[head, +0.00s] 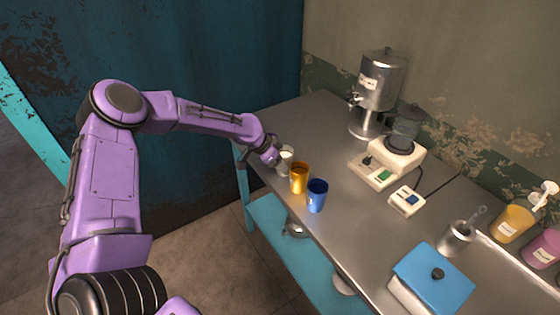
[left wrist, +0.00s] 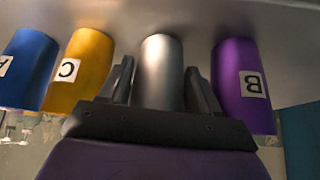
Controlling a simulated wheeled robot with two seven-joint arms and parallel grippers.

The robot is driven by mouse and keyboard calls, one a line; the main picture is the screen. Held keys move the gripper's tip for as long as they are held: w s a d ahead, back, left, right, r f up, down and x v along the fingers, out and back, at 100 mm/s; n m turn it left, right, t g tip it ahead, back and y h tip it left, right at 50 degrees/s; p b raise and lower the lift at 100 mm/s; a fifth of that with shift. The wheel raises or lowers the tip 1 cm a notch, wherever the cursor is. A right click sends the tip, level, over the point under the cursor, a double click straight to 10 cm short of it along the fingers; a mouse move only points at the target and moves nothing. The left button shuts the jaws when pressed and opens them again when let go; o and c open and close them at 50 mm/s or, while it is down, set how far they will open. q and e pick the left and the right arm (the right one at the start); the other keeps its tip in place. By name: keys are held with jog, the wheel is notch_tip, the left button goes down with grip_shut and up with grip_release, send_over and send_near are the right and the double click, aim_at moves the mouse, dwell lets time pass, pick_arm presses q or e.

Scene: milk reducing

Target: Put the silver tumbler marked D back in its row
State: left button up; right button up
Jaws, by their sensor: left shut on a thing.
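The silver tumbler (head: 286,167) stands near the table's left edge, in line with an orange tumbler (head: 299,178) and a blue tumbler (head: 317,196). My left gripper (head: 278,158) is shut on the silver tumbler. In the left wrist view the silver tumbler (left wrist: 161,75) sits between the two fingers. There the orange tumbler (left wrist: 80,68), marked C, and the blue one (left wrist: 28,68) are on the left. A purple tumbler (left wrist: 241,86), marked B, is close on the right; I cannot make it out in the head view. No letter shows on the silver tumbler. My right gripper is out of view.
A metal urn (head: 381,80) stands at the back of the metal table (head: 345,225). A cream machine (head: 388,163) and small scale-like device (head: 407,200) are mid-table. A blue-lidded box (head: 433,278) and metal cup (head: 456,238) are nearer. Bare tabletop lies right of the tumblers.

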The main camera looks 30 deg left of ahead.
pick_arm(q)
jog(key=shift+f, duration=0.15)
jog(key=o, duration=1)
jog(key=shift+r, duration=0.3)
jog(key=shift+s+a+r, duration=0.1)
jog(key=shift+s+r, duration=0.1)
jog(key=shift+r, duration=0.15)
jog(key=v, duration=1.1)
